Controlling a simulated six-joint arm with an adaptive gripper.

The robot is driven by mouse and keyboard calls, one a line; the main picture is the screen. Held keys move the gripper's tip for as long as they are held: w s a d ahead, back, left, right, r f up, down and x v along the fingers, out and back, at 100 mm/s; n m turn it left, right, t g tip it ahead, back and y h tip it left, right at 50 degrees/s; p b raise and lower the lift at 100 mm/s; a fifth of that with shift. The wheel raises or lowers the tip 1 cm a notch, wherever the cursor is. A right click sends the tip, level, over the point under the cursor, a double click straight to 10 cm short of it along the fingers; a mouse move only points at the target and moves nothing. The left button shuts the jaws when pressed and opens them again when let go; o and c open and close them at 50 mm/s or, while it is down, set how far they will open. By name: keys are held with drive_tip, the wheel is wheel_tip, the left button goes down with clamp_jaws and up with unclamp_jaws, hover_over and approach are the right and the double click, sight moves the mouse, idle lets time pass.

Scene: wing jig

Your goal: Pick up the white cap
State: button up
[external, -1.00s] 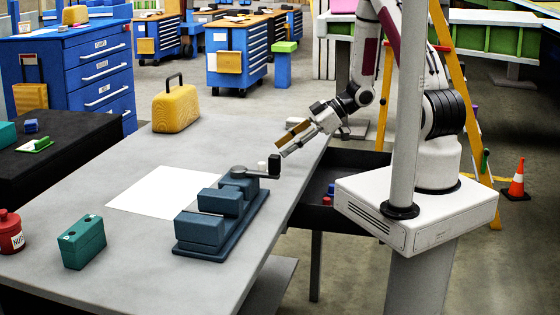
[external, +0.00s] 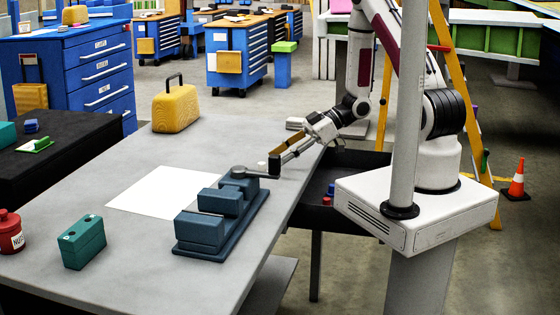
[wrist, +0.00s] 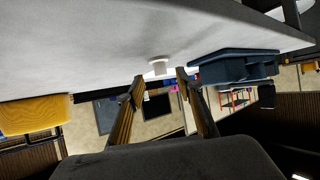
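The white cap (external: 262,163) is a small pale piece on the grey table, just behind the dark handle of the blue vise (external: 220,212). In the wrist view, which looks upside down, the white cap (wrist: 159,66) sits on the table beyond and between my fingertips. My gripper (external: 276,155) is low over the table's right edge, just right of the cap. In the wrist view my gripper (wrist: 160,83) is open, its two fingers spread with nothing between them. The vise also shows there, close to the right finger.
A white sheet (external: 165,192) lies left of the vise. A yellow case (external: 175,108) stands at the back of the table. A teal block (external: 82,243) and a red jar (external: 10,232) are at the front left. A dark tray (external: 345,170) adjoins the right edge.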

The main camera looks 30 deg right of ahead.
sight(263, 163)
drive_tip(key=shift+a+f, duration=0.2)
drive_tip(key=shift+a, duration=0.25)
drive_tip(key=shift+w, duration=0.1)
drive_tip(key=shift+w+a+f, duration=0.15)
drive_tip(key=shift+a, duration=0.65)
drive_tip(key=shift+w+a+f, duration=0.1)
drive_tip(key=shift+a, duration=0.65)
drive_tip(key=shift+x, duration=1.1)
drive_tip(key=c, duration=0.9)
